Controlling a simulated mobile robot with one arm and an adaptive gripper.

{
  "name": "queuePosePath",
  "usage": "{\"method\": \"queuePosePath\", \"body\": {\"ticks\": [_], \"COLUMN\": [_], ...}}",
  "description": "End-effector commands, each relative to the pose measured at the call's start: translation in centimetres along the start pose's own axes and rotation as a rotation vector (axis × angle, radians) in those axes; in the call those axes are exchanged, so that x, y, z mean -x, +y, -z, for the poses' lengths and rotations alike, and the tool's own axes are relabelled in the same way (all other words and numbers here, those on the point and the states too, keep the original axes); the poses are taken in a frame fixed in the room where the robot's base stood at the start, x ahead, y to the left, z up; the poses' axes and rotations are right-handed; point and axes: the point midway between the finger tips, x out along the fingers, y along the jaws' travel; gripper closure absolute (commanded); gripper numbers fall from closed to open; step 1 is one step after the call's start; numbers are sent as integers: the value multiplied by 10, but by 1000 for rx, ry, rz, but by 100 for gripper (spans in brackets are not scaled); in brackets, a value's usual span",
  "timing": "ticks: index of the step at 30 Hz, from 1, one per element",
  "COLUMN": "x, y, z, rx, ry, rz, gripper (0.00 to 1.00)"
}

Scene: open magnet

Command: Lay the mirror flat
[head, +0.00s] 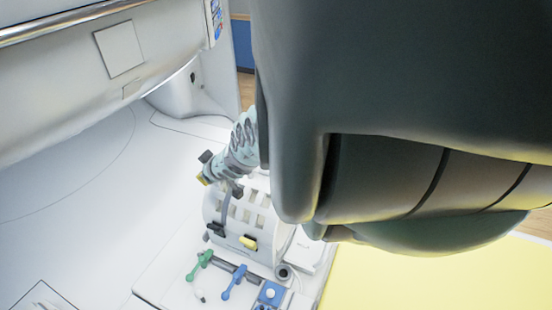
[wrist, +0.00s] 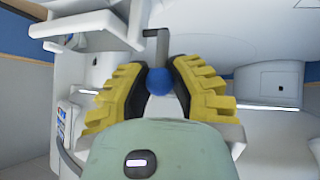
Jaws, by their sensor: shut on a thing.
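In the wrist view, my gripper (wrist: 158,88) has its yellow ridged fingers closed around a small blue ball knob (wrist: 159,80). A grey bent rod (wrist: 157,47) runs up from the knob and turns to the left. I cannot tell whether this rod belongs to the mirror, and no mirror face is clearly visible. In the head view, my gripper (head: 207,168) is beside the upper left of a white slotted frame (head: 244,210). What it holds is too small to make out there. My own arm hides much of the right side of that view.
A yellow knob (head: 248,242), a green lever (head: 200,263) and a blue lever (head: 234,281) sit low by the frame. The white magnet housing (head: 60,95) overhangs at upper left. The white surface (head: 70,190) at left is bare. A yellow pad (head: 430,280) lies at lower right.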

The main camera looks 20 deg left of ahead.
Motion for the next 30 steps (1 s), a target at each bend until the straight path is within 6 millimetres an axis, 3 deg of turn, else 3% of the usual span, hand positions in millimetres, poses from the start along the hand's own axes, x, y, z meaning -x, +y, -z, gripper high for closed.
{"method": "queuePosePath", "body": {"ticks": [11,12,21,30], "x": [0,0,0,0], "y": [0,0,0,-1], "z": [0,0,0,0], "rx": [1,1,2,2], "ry": [-7,-7,-6,-5], "rz": [-1,-1,0,1], "gripper": [100,77,46,44]}}
